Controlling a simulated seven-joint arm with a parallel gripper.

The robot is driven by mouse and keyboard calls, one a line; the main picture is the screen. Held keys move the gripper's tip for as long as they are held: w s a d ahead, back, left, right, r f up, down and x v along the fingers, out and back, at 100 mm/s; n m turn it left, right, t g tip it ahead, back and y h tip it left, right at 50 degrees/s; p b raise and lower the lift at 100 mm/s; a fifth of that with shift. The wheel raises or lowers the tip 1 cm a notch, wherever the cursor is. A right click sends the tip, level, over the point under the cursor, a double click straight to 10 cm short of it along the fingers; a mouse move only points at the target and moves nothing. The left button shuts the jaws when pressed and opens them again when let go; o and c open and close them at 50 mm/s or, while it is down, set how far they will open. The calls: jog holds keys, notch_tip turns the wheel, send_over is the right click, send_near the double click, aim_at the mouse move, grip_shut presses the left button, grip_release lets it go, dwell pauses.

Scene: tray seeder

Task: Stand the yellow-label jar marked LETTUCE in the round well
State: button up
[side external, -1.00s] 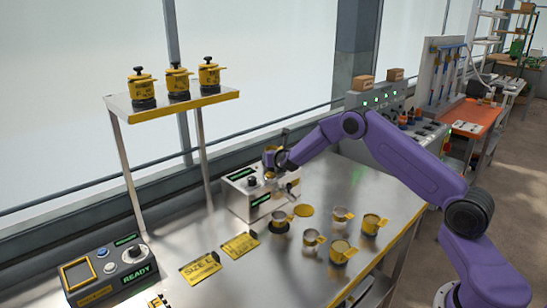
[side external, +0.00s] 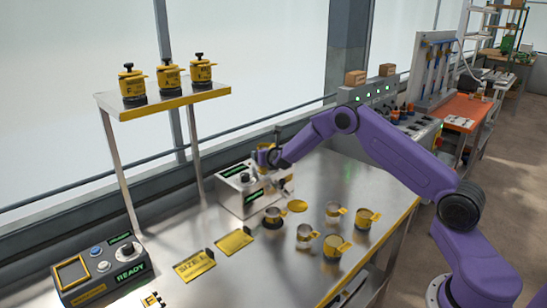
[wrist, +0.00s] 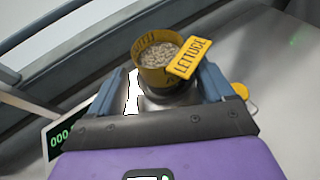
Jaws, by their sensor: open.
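The yellow-label jar marked LETTUCE (wrist: 155,62) shows in the wrist view, full of pale seeds, its yellow tag sticking out to the right. It appears upright, between and just beyond my open fingers. My gripper (side external: 284,183) is beside the white box in the side view; it also shows in the wrist view (wrist: 172,90). The fingers are spread to either side of the jar. In the side view a small yellow shape (side external: 264,157) shows by my wrist; I cannot tell if it is this jar. I cannot clearly make out the round well.
A white box (side external: 232,200) with a knob and green display stands close by. Several yellow-tagged cups, one (side external: 336,247) near the front edge, and a yellow disc (side external: 297,206) are on the bench. Three jars stand on a raised shelf (side external: 180,103). A control panel (side external: 100,268) is at left.

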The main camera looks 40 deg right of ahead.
jog(key=s+a+r+m+g, duration=0.1)
jog(key=s+a+r+m, duration=0.25)
jog(key=s, duration=0.65)
jog(key=s+a+r+m+g, duration=0.25)
jog(key=s+a, duration=0.25)
jog(key=s, duration=0.4)
jog(key=s+a+r+m+g, duration=0.1)
jog(key=s+a+r+m, duration=0.35)
jog(key=s, duration=0.55)
jog(key=s+a+m+g+y, duration=0.3)
jog(key=s+a, duration=0.1)
jog(key=s, duration=0.9)
jog(key=s+a+f+m+g+y, duration=0.1)
jog(key=s+a+m+g+y, duration=0.2)
jog(key=s, duration=1.1)
jog(key=shift+a+m+g+y, duration=0.4)
jog(key=shift+a+m+g, duration=0.15)
jog(key=shift+a+g, duration=0.2)
